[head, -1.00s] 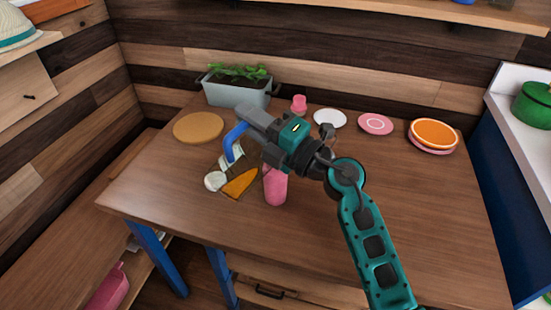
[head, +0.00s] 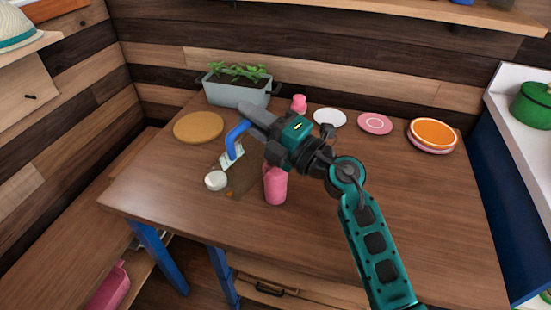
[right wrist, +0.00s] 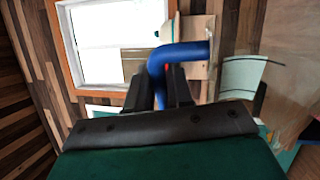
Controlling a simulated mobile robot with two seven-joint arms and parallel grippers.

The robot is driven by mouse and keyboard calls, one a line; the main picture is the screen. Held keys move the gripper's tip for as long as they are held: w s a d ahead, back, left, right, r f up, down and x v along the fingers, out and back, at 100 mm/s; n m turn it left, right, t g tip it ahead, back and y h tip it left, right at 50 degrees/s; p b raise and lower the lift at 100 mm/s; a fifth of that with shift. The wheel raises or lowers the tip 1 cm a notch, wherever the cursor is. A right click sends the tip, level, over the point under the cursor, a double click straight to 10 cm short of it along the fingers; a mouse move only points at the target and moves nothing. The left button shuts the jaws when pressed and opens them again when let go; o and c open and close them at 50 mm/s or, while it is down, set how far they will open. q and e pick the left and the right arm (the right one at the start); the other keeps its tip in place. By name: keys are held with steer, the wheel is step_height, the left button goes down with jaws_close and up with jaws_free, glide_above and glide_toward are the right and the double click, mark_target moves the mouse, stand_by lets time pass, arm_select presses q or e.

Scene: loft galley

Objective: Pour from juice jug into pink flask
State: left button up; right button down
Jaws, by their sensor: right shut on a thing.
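My right gripper (head: 254,122) is shut on the blue handle (head: 235,137) of the juice jug. The handle also shows between the dark fingers in the right wrist view (right wrist: 180,55). The see-through jug (head: 244,176) is hard to make out and looks tilted; only a small orange patch shows low in it. The pink flask (head: 276,188) stands upright on the table, just right of the jug, its top partly hidden by my gripper. I cannot tell whether the jug's mouth is over the flask. My left gripper is not in view.
A white round item (head: 215,181) is left of the jug. Behind are a round tan board (head: 199,127), a planter (head: 238,94), a small pink item (head: 299,103) and several plates, one orange (head: 434,132). The table's (head: 400,210) right front is clear.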

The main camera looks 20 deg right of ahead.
mark_target(239, 134)
steer(key=a+n+b, duration=0.1)
steer(key=b, duration=0.1)
steer(key=s+a+f+n+b, duration=0.1)
steer(key=b, duration=0.1)
steer(key=shift+s+a+f, duration=0.1)
steer(key=shift+s+f, duration=0.15)
steer(key=shift+r, duration=0.15)
steer(key=shift+s+a+f+n+g+y+b, duration=0.35)
steer(key=shift+a+f+n+b, duration=0.1)
steer(key=shift+n+b, duration=0.25)
arm_select(q)
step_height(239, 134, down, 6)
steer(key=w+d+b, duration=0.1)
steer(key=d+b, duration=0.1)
steer(key=b, duration=0.2)
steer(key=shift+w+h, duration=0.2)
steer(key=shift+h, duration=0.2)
arm_select(e)
steer(key=s+a+f+n+g, duration=0.1)
steer(key=s+a+f+n, duration=0.2)
steer(key=a+f+n, duration=0.2)
steer(key=s+a+f+n+g, duration=0.2)
steer(key=s+a+f+n, duration=0.2)
steer(key=f+n, duration=0.6)
steer(key=shift+a+f+n, duration=0.3)
steer(key=shift+a+n, duration=0.1)
steer(key=shift+a, duration=0.1)
